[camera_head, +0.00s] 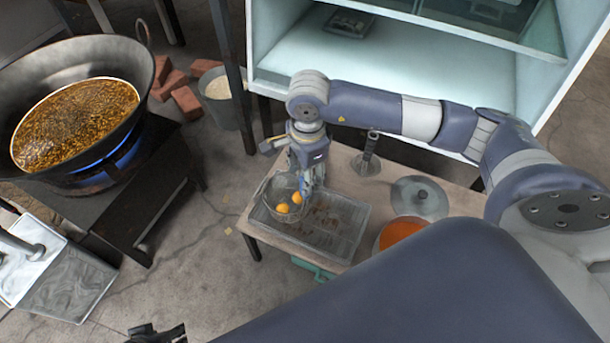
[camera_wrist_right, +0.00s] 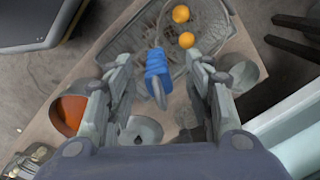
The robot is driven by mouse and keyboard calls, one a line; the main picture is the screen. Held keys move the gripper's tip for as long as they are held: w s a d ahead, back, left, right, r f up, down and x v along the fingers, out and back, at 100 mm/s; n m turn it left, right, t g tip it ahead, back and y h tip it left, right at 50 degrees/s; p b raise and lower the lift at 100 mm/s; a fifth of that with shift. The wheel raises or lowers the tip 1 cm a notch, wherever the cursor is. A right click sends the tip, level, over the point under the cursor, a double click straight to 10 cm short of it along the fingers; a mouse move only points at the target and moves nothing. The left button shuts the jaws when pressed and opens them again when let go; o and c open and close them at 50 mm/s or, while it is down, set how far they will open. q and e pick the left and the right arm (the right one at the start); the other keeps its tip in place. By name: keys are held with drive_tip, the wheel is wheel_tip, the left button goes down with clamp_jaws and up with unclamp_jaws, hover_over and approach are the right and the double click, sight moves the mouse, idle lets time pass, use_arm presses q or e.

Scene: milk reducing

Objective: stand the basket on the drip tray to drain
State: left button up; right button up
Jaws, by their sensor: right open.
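The wire basket (camera_head: 270,190) holds two orange balls (camera_head: 283,208) and appears to sit on the left end of the drip tray (camera_head: 345,248). The basket's mesh (camera_wrist_right: 212,22) and the balls (camera_wrist_right: 186,40) also show in the wrist view. Its blue handle (camera_wrist_right: 158,68) stands between the spread fingers of my right gripper (camera_wrist_right: 157,62), with a gap on both sides. In the head view my right gripper (camera_head: 308,165) is over the handle side of the basket. A dark tip of my left gripper (camera_head: 157,335) shows at the bottom edge; its jaws are unclear.
A wok (camera_head: 75,55) of brown liquid sits over a blue flame at left. On the small table (camera_head: 345,165) are a metal stand (camera_head: 366,163), a grey lid (camera_head: 419,196) and an orange-filled bowl (camera_head: 400,232). A pale cabinet (camera_head: 400,65) stands behind. A bucket (camera_head: 218,92) and bricks lie on the floor.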

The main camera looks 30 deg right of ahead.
drive_tip(key=r, duration=1)
drive_tip(key=shift+s+r, duration=0.15)
drive_tip(key=shift+s, duration=0.1)
